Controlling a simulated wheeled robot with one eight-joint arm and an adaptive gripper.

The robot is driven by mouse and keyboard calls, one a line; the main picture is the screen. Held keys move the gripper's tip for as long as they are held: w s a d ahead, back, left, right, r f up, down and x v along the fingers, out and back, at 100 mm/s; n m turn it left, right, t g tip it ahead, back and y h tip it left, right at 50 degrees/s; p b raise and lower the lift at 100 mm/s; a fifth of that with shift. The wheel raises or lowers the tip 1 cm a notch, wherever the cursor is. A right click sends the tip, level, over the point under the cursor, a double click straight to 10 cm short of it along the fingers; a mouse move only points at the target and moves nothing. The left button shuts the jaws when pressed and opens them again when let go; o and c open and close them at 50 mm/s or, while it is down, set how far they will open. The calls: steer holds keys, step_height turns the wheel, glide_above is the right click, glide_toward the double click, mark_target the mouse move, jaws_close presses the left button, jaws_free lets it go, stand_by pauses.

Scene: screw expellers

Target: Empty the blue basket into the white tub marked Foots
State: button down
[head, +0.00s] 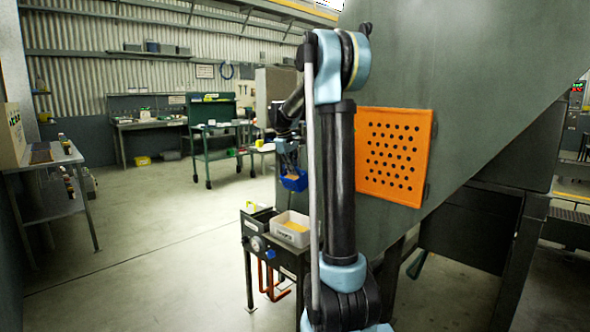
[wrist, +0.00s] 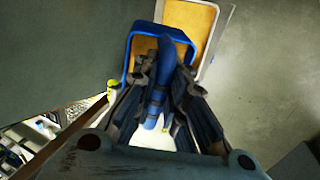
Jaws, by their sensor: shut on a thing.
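The blue basket (head: 294,182) hangs in the air from my gripper (head: 288,158), above the small dark stand. My gripper also shows in the wrist view (wrist: 165,105), shut on the basket's blue handle (wrist: 157,85). Tan-yellow material lies inside the basket's rim (wrist: 128,60). The white tub (head: 291,236) stands on the stand below the basket, with a dark label too small to read surely and some yellow material inside. In the wrist view the tub's pale rim (wrist: 219,28) shows beyond the basket, partly hidden by it.
The dark stand (head: 256,236) carries the tub, with a gauge and small yellow item at its left. A large grey-green machine with an orange perforated panel (head: 394,155) rises close on the right. A green workbench (head: 213,128) stands farther back. Open floor lies to the left.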

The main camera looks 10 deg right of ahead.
mark_target(292, 186)
steer(key=shift+s+a+f+t+h, duration=0.35)
steer(key=shift+a+t+h, duration=0.15)
steer(key=shift+h, duration=0.2)
steer(key=f+t+h, duration=0.1)
steer(key=s+a+f+t+h, duration=0.1)
steer(key=h, duration=0.1)
steer(key=a+f+t+h, duration=0.1)
steer(key=f+t+h, duration=0.1)
steer(key=shift+s, duration=0.15)
step_height(292, 186, down, 3)
steer(key=t+h, duration=0.2)
steer(key=h, duration=0.1)
steer(key=shift+r, duration=0.2)
steer(key=shift+s+f+t+h, duration=0.1)
steer(key=shift+f+t+h, duration=1.05)
steer(key=shift+h, duration=0.45)
steer(key=shift+f, duration=0.1)
steer(key=shift+d, duration=0.1)
